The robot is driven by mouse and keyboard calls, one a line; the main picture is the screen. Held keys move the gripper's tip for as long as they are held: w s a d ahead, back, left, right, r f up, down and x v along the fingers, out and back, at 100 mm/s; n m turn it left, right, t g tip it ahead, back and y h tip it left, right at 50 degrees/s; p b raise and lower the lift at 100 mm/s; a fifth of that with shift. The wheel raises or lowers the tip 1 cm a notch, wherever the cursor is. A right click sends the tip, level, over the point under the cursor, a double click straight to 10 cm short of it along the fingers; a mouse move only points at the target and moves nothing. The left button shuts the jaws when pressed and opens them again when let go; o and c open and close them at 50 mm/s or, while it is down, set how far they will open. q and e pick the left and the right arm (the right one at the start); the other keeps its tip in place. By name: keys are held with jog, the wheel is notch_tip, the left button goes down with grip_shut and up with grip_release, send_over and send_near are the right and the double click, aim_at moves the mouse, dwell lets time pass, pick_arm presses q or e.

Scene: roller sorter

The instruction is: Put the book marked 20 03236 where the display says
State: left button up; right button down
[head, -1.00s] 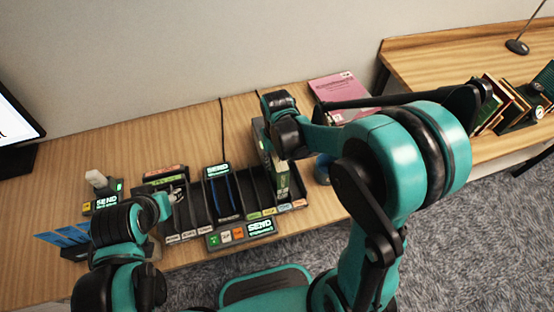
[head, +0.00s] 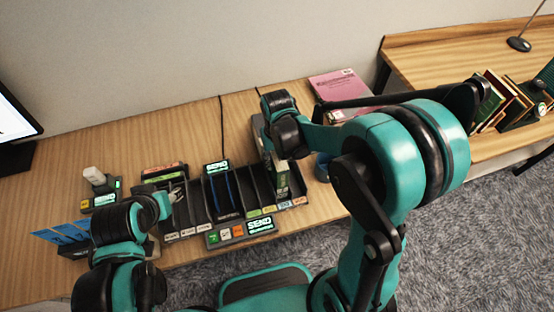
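A green and white book (head: 282,180) stands upright in the right part of the black slotted sorter (head: 236,213). My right gripper (head: 272,138) is above and behind it, by its upper end. The gripper's fingers are mostly hidden by my wrist, so its grip on the book cannot be made out. The book's number is not legible. A lit display reading SEND (head: 261,225) is on the sorter's front, and a small lit screen (head: 217,167) stands at its back. My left gripper (head: 176,194) is low at the sorter's left end; its fingers are too small to read.
Small coloured labels line the sorter's front edge. Another SEND device (head: 104,199) and blue cards (head: 62,233) are at the left. A pink book (head: 340,85) lies behind on the table. Several books (head: 497,105) stand on the right desk. A monitor (head: 14,118) is at the far left.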

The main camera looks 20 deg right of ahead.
jog(key=shift+f, duration=0.2)
jog(key=c, duration=1)
grip_release()
jog(key=shift+r, duration=0.1)
notch_tip(320, 180, up, 12)
